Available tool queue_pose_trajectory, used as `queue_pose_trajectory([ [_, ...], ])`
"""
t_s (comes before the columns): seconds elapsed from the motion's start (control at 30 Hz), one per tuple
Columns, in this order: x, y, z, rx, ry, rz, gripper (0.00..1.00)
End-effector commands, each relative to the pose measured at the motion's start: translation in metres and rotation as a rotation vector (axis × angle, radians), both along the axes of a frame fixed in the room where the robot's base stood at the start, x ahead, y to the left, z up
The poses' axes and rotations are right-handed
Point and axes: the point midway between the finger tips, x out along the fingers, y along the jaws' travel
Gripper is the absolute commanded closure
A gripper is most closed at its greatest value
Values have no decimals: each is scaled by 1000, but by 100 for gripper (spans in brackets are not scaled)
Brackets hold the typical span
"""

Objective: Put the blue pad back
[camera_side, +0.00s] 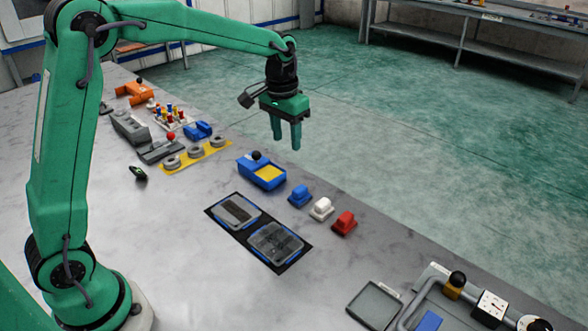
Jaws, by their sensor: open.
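My gripper (286,138) points down with its two fingers apart and empty, high over the far edge of the table. A flat blue pad (428,321) lies at the bottom right, inside a grey fixture (413,305), partly cut off by the picture's lower edge. A small blue block with a raised grip (300,196) stands on the table, first in a row with a white block (321,209) and a red block (344,222). My gripper is well apart from all of these. I cannot tell for certain which blue piece is the named pad.
A black mat (242,236) holds two dark, blue-edged trays. A blue box with a yellow top and black knob (262,171) stands behind it. A grey open tray (374,305) sits beside the fixture. Several parts crowd the far left. The table's front middle is bare.

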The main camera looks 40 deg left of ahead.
Motion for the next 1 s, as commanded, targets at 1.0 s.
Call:
queue_pose_trajectory([
  [1.0, -205, 5, 73, 0, -307, 0, 55],
])
